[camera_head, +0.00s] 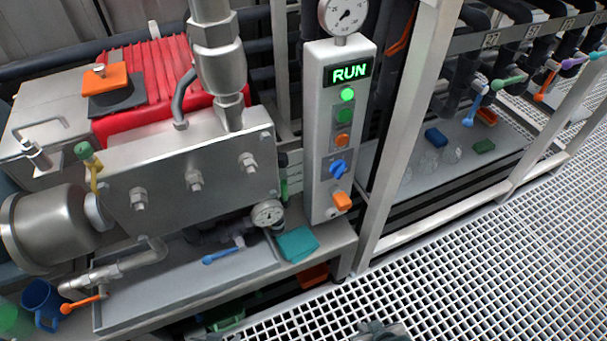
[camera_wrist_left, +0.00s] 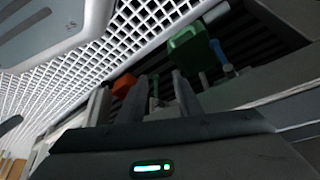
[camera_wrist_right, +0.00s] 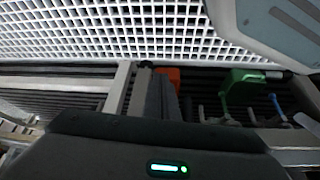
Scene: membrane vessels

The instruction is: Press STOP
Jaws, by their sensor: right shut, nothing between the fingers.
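The grey control box (camera_head: 322,170) stands upright right of centre in the head view, its lit display (camera_head: 348,73) reading RUN. I cannot read a STOP label. My right gripper (camera_wrist_right: 161,98) is shut and empty; its dark top seems to show at the head view's bottom edge, well below the box. My left gripper (camera_wrist_left: 160,97) has its fingers apart and looks empty.
A pressure gauge (camera_head: 343,14) tops the box. A metal vessel block (camera_head: 200,165) stands left of it, a pale post (camera_head: 400,130) right. Open grating floor (camera_head: 470,270) lies at lower right.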

